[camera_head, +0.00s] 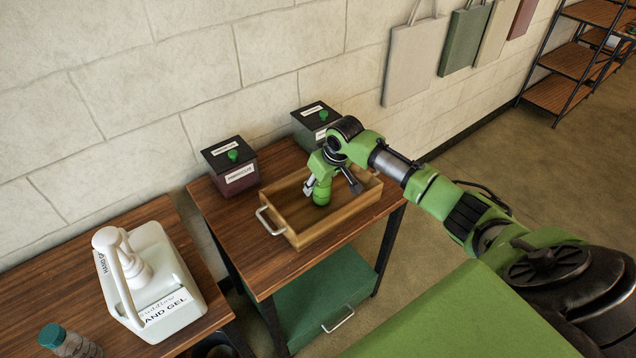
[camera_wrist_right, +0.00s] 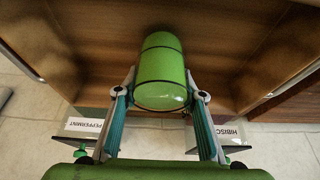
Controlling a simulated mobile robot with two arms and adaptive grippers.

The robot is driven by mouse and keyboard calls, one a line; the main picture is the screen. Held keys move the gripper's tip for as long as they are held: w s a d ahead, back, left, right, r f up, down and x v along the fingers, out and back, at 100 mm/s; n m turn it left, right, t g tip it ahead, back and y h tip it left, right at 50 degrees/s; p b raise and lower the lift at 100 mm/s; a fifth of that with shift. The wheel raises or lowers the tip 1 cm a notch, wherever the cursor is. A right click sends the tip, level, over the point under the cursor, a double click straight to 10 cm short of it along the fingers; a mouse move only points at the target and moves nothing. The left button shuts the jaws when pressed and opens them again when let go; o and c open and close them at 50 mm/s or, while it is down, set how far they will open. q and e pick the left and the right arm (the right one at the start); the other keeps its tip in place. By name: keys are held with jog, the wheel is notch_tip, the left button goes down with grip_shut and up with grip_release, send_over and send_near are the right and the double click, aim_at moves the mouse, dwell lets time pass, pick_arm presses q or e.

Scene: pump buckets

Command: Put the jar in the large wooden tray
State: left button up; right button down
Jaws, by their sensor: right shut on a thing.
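The green cylindrical jar (camera_head: 321,194) is inside the large wooden tray (camera_head: 300,238), partly covered by my gripper. My right gripper (camera_head: 331,188) is over the tray and shut on the jar. In the right wrist view the jar (camera_wrist_right: 162,70) is between the two fingers (camera_wrist_right: 163,95), with the tray's wooden inside around it. I cannot tell whether the jar touches the tray floor. The tray has a metal handle on its near left side and stands on a wooden-topped cart (camera_head: 225,212). My left gripper is not in view.
A dark box labelled hibiscus (camera_head: 231,167) stands behind and left of the tray. Another dark box (camera_head: 315,124) stands behind it. A white hand gel pump bucket (camera_head: 170,290) and a bottle with a green cap (camera_head: 62,340) are on the left table.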

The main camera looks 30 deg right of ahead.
jog(key=shift+w, duration=0.1)
jog(key=c, duration=1.3)
grip_release()
jog(key=shift+f, duration=0.2)
jog(key=shift+r, duration=0.1)
jog(key=shift+r, duration=0.2)
jog(key=v, duration=1.1)
jog(key=shift+s+r+b, duration=0.3)
jog(key=shift+s+b, duration=0.05)
jog(key=shift+b, duration=0.05)
